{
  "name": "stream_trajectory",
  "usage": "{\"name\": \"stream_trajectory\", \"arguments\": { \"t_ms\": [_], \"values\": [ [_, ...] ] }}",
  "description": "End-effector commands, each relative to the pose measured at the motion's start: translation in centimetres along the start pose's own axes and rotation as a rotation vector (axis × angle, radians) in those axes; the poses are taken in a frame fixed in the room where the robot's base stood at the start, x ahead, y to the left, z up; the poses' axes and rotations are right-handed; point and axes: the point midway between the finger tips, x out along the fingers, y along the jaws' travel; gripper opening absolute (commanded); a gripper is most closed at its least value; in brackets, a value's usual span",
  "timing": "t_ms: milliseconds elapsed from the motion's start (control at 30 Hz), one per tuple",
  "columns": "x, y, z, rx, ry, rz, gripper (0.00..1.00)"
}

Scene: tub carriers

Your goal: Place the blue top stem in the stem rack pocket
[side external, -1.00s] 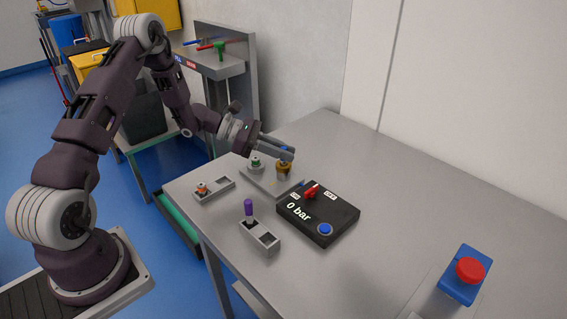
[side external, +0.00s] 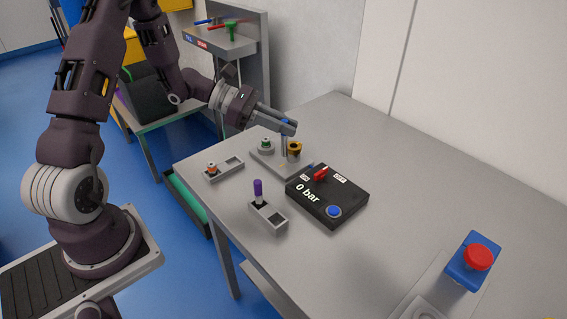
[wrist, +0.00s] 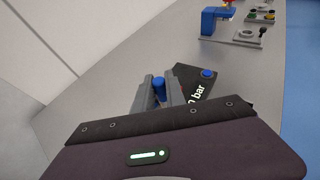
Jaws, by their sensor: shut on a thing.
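My gripper (side external: 288,126) is shut on the blue top stem (side external: 284,122). In the wrist view, the blue top (wrist: 158,89) shows between the fingers of my gripper (wrist: 160,92). The stem's grey shaft hangs down, roughly upright, beside the gold-coloured body (side external: 294,151) in the side view; its lower end is hard to make out. The grey stem rack (side external: 268,217) stands nearer the table's front edge. A purple top stem (side external: 258,191) stands upright in its left pocket, and its right pocket looks empty.
A grey plate (side external: 297,172) bears the gold body and a green-ringed part (side external: 265,146). Another grey holder (side external: 222,169) has an orange-ringed part and an open pocket. A black "0 bar" box (side external: 327,196) lies right of the rack. A red-button blue box (side external: 472,265) stands farther right.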

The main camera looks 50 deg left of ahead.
Motion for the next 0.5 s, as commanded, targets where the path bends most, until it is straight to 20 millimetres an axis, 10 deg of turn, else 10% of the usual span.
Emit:
{"name": "stream_trajectory", "arguments": {
  "t_ms": [167, 500],
  "values": [
    [-0.3, -4.5, -1.7, 0.005, 0.005, -0.012, 0.00],
    [0.8, -13.3, 2.6, 0.196, 0.008, -0.455, 0.00]
  ]
}}
